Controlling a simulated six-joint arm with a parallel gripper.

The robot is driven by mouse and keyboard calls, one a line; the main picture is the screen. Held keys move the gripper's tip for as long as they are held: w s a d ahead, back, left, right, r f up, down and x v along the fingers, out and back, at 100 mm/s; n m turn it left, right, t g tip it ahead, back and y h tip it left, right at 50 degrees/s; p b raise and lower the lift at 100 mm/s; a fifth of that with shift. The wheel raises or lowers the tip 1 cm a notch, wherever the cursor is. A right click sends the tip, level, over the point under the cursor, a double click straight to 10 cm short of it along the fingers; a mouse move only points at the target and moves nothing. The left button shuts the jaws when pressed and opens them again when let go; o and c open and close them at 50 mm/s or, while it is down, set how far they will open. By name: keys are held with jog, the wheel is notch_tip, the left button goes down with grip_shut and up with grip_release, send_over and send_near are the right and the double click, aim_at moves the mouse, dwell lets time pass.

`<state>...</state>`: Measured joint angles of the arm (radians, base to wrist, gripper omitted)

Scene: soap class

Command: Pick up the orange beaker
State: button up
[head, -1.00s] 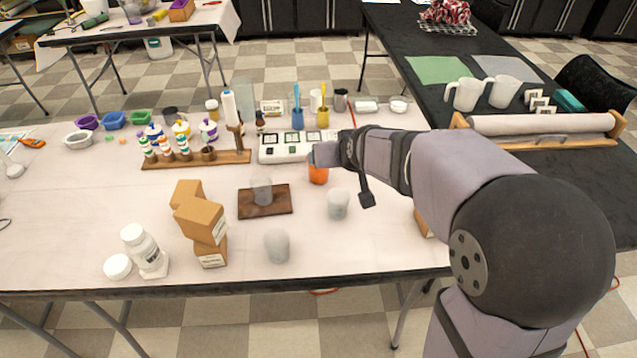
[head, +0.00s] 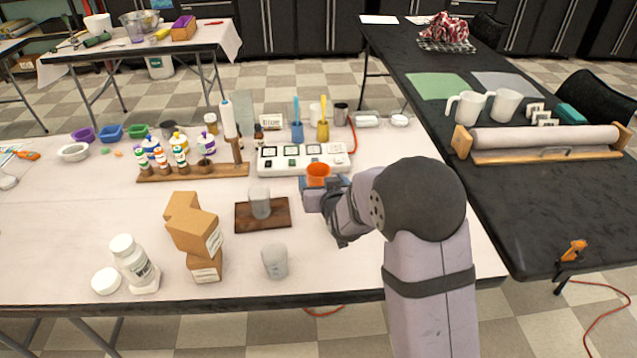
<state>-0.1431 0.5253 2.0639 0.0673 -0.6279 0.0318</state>
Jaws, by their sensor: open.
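The orange beaker (head: 318,170) stands on the white table in front of the white panel with small squares. Its open rim and upper wall show; its lower part is hidden behind my gripper. My gripper (head: 322,184) is open and low, on the near side of the beaker. The fingertips are small and partly hidden here, so I cannot tell whether the beaker is between them or whether they touch it.
A clear beaker (head: 260,203) stands on a brown board (head: 283,212), another clear beaker (head: 275,262) nearer. Stacked cardboard boxes (head: 196,235) and a white bottle (head: 133,262) are at left. The white panel (head: 284,161) and cups with brushes stand behind.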

aim_at(316, 172)
jog(key=shift+f+p+x, duration=0.15)
jog(key=shift+p+x, duration=0.15)
jog(key=shift+x, duration=1.55)
jog(key=shift+f+p+x, duration=0.15)
jog(key=shift+p+x, duration=0.15)
jog(key=shift+x, duration=1.55)
jog(key=shift+s+d, duration=0.1)
jog(key=shift+d, duration=0.05)
jog(key=c, duration=1.1)
